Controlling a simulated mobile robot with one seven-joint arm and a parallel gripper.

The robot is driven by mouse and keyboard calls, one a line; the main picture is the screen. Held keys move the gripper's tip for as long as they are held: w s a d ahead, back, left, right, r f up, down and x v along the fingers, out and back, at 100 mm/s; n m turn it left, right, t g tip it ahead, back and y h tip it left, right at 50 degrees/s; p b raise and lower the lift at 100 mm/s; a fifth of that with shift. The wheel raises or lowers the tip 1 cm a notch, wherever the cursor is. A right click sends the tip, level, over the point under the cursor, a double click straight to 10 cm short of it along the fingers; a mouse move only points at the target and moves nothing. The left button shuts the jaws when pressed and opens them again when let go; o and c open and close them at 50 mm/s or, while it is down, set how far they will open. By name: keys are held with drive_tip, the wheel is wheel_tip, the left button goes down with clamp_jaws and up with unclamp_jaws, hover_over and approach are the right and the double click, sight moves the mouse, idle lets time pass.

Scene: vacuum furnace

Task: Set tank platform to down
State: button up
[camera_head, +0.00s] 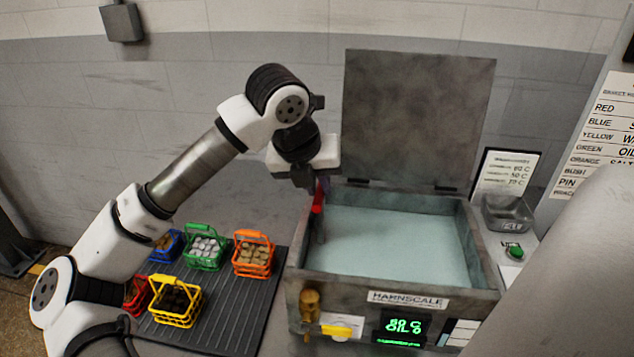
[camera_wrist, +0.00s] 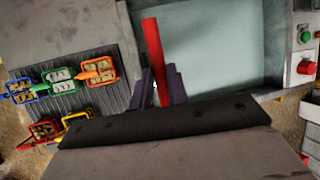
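The open-topped tank (camera_head: 385,245) is full of pale blue-green liquid, and its grey lid (camera_head: 415,120) stands raised behind. A red lever (camera_head: 319,197) rises at the tank's left inner side; it also shows in the wrist view (camera_wrist: 151,45), long and slightly tilted. My gripper (camera_head: 318,183) is at the top of this lever. In the wrist view my gripper's dark fingers (camera_wrist: 160,80) lie close on both sides of the red bar and appear shut on it. No platform can be made out under the liquid.
A dark ribbed mat (camera_head: 225,320) left of the tank holds several coloured baskets of parts, including a yellow one (camera_head: 176,300) and an orange one (camera_head: 253,255). A yellow-handled switch (camera_head: 335,330) and green display (camera_head: 402,325) sit on the tank's front. A green button (camera_head: 515,252) is at right.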

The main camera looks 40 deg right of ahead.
clamp_jaws()
wheel_tip(320, 180, down, 4)
drive_tip(key=b, duration=0.4)
drive_tip(key=shift+r, duration=0.1)
drive_tip(key=shift+s, duration=0.1)
drive_tip(key=o, duration=0.6)
unclamp_jaws()
drive_tip(key=shift+r, duration=0.1)
